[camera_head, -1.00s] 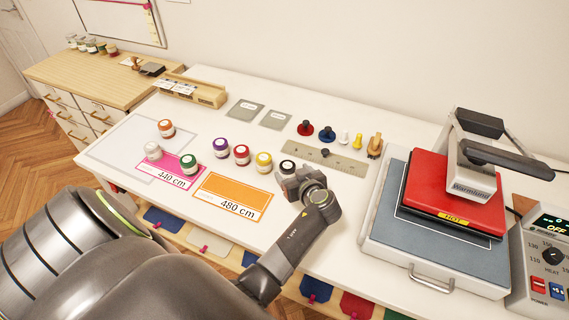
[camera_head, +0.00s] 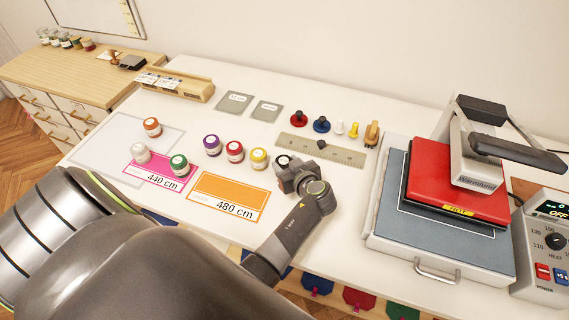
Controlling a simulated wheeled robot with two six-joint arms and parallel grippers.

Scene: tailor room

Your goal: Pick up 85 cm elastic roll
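Several elastic rolls stand on the white table: orange (camera_head: 152,127), white (camera_head: 141,152), green (camera_head: 179,165), purple (camera_head: 212,145), red (camera_head: 234,152), yellow (camera_head: 258,159) and a dark one (camera_head: 283,160). Their labels are too small to read, so I cannot tell which is 85 cm. My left gripper (camera_head: 288,174) is low over the table, right at the dark roll and partly covering it. Its fingers are hidden by its own body, so I cannot tell whether it grips the roll. My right gripper is not in view.
A pink 440 cm card (camera_head: 160,180) and an orange 480 cm card (camera_head: 228,197) lie left of the gripper. A heat press (camera_head: 440,245) stands at the right. A wooden rack (camera_head: 180,87) is at the back left.

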